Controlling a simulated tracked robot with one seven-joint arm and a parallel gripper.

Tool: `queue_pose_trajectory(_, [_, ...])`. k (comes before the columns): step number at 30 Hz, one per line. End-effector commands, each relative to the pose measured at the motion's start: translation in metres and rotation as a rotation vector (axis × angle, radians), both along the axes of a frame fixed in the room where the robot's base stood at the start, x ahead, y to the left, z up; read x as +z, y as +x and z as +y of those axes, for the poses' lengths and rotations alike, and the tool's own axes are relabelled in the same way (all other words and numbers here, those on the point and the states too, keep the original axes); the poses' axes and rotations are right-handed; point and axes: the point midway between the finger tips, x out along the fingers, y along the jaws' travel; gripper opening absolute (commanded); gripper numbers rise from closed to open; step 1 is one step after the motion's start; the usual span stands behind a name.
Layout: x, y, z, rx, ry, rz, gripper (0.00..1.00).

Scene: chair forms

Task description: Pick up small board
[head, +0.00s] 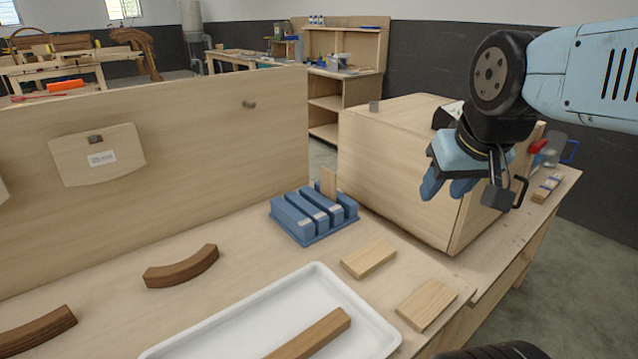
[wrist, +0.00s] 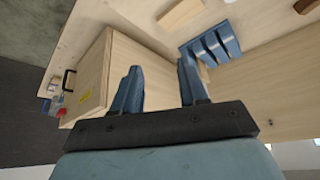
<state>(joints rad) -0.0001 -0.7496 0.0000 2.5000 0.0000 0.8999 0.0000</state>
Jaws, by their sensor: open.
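Two small light-wood boards lie flat on the bench in the head view: one small board (head: 368,258) just right of the blue slotted rack (head: 313,216), another small board (head: 427,304) nearer the front edge. A third small board (head: 328,183) stands upright at the rack's back end. My gripper (head: 446,190) is open and empty, in front of the wooden cabinet and above the bench, apart from all boards. In the wrist view the open fingers (wrist: 158,68) show with a flat small board (wrist: 182,14) beyond them and the rack (wrist: 212,45) to the right.
A white tray (head: 240,340) holding a dark wood strip (head: 312,335) is at the front. Curved brown pieces (head: 182,267) lie at left. A tall wooden panel (head: 200,165) closes the back left, and a box cabinet (head: 400,165) stands at right. Bench space around the boards is clear.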

Motion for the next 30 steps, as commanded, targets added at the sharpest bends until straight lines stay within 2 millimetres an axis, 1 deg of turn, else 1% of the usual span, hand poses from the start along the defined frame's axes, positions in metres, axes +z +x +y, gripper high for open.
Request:
queue_pose_trajectory(10, [0.000,0.000,0.000,0.000,0.000,-0.001,0.43])
queue_pose_trajectory(14, [0.002,0.002,0.001,-0.005,0.001,0.002,0.54])
queue_pose_trajectory(17, [0.006,0.011,0.003,-0.028,0.007,0.017,0.64])
queue_pose_trajectory(20, [0.013,0.028,0.003,-0.073,0.018,0.044,0.73])
queue_pose_trajectory(24, [0.024,0.062,0.014,-0.162,0.040,0.092,0.87])
queue_pose_trajectory(28, [0.031,0.097,0.027,-0.249,0.062,0.136,0.99])
queue_pose_trajectory(30, [0.033,0.116,0.035,-0.298,0.074,0.159,0.99])
